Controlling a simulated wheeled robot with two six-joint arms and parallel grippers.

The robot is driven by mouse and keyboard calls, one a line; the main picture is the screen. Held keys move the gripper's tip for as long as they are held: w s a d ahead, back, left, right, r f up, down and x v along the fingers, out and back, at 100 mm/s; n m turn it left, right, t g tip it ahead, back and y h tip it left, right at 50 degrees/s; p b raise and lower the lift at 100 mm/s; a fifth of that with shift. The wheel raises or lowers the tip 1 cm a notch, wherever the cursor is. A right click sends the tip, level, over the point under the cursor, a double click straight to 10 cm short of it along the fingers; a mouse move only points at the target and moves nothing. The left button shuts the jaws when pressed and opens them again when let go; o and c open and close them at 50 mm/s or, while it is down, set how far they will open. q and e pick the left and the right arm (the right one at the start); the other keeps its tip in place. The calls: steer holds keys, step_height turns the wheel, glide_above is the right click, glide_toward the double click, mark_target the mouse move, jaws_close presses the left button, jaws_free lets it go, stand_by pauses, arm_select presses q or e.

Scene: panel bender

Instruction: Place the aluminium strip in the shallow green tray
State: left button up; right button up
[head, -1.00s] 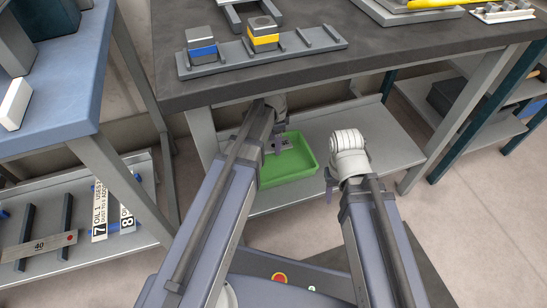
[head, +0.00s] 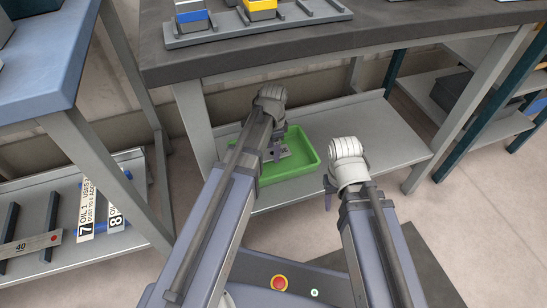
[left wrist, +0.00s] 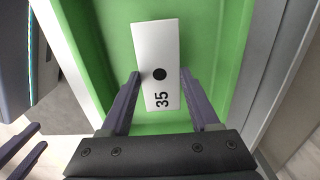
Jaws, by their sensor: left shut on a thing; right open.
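The aluminium strip is a pale plate marked "35" with a black dot (left wrist: 160,40). My left gripper (left wrist: 160,80) is shut on it, one finger at each long edge. In the head view my left gripper (head: 277,152) is over the shallow green tray (head: 303,168), and a small part of the strip (head: 285,153) shows beside the fingers. The green tray also fills much of the left wrist view (left wrist: 215,50), behind the strip. I cannot tell whether the strip touches the tray floor. My right gripper (head: 328,190) is open and empty, right of the tray.
The tray stands on a grey lower shelf (head: 375,145) under a dark bench top (head: 330,45). The shelf is clear to the tray's right. A left rack (head: 50,258) holds a strip marked "40" (head: 30,246) and plates marked 7 and 8. Bench legs flank the shelf.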

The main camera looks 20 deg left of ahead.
mark_target(273, 162)
arm_select(q)
step_height(273, 162, down, 3)
steer(key=b, duration=0.2)
steer(key=shift+f+b, duration=0.2)
steer(key=shift+b, duration=0.1)
steer(key=shift+r, duration=0.15)
steer(key=shift+s+f+b, duration=0.2)
steer(key=shift+f+b, duration=0.25)
steer(key=shift+b, duration=0.2)
steer(key=o, duration=1.5)
steer(key=shift+s, duration=0.1)
steer(key=shift+c, duration=0.2)
steer(key=shift+r+p, duration=0.85)
steer(key=shift+p, duration=0.4)
step_height(273, 162, up, 11)
steer(key=p, duration=1.1)
steer(key=s+d+n+y, duration=0.1)
steer(key=s+d+n, duration=0.6)
steer(key=s+d, duration=0.3)
steer(key=s, duration=0.4)
steer(key=shift+d+r, duration=0.15)
steer(key=shift+d, duration=0.05)
